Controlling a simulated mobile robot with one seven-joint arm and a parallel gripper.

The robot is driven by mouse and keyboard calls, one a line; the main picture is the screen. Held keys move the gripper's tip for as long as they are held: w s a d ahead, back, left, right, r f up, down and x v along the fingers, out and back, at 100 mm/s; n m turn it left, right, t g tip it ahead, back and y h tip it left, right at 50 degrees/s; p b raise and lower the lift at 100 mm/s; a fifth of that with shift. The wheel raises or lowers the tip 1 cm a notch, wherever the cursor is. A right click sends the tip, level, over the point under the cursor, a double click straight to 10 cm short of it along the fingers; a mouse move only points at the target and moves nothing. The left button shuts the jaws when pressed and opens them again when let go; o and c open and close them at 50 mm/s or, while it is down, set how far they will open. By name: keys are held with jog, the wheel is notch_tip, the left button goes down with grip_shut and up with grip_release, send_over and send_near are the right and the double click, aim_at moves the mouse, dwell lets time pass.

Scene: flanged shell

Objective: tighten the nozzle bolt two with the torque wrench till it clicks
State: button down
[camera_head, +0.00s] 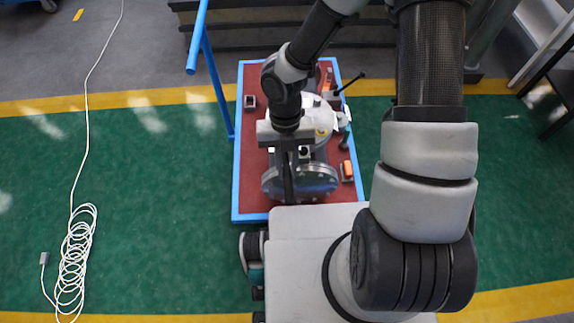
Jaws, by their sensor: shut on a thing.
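The flanged shell (322,178) is a grey metal body with round bolted flanges, lying on a red-topped cart. My gripper (286,160) is over the near part of the shell, pointing down. It is shut on a dark, thin bar that looks like the torque wrench (288,188), which runs down in front of the flange. The far end of the bar and its contact with any bolt cannot be made out. Nozzle bolt two cannot be told apart at this size, and my arm and gripper hide part of the shell.
The cart (250,190) has a blue frame and a blue handrail (207,70) at its left. An orange item (347,170) and a small dark block (249,101) lie on its top. A coiled white cable (75,255) lies on the green floor at left, which is otherwise clear.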

jog(key=shift+f+b, duration=0.85)
jog(key=shift+f, duration=0.45)
jog(key=shift+a, duration=0.1)
jog(key=w+a+m+y, duration=0.1)
jog(key=a+m, duration=0.4)
jog(key=a, duration=0.3)
jog(key=shift+w+b, duration=0.35)
jog(key=shift+b, duration=0.1)
dwell(0.7)
jog(key=shift+s+d, duration=0.1)
jog(key=shift+s+d+n+p, duration=0.3)
jog(key=shift+d+p, duration=0.2)
jog(key=shift+d, duration=0.2)
jog(key=shift+f, duration=0.1)
